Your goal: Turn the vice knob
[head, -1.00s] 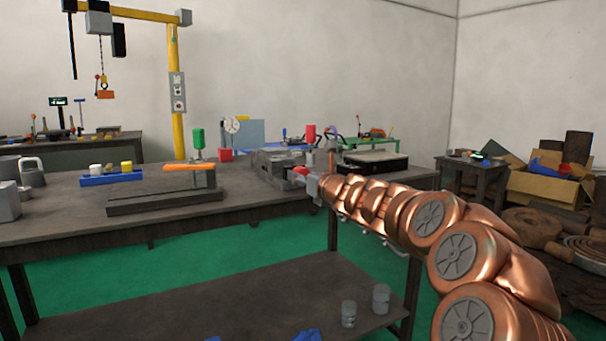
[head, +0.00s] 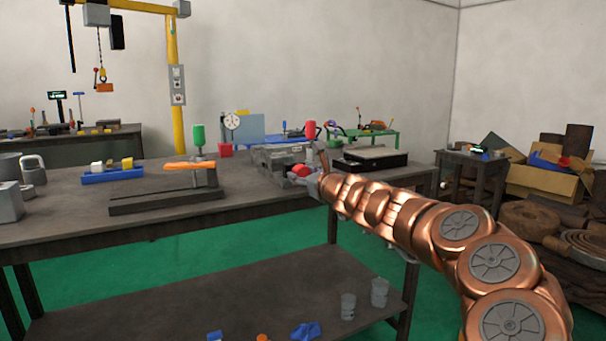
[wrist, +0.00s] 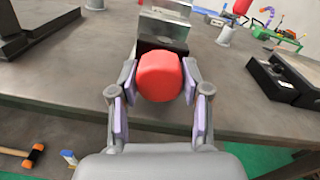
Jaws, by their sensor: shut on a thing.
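The red vice knob (wrist: 160,77) sits at the front of the grey metal vice (wrist: 164,26), which stands on the workbench. In the wrist view my gripper (wrist: 158,92) has one finger on each side of the knob and is shut on it. In the head view the knob (head: 303,171) shows as a small red shape at the end of my copper arm, on the right side of the vice (head: 277,155). My gripper (head: 310,180) partly hides it there. The knob's turn angle cannot be told.
On the workbench (head: 250,196), a dark flat box (head: 370,159) stands right of the vice. An orange-handled fixture (head: 190,166) and a blue block holder (head: 113,174) stand to the left. A red-topped post (head: 311,130) rises behind the vice. Bare bench lies between the fixture and the vice.

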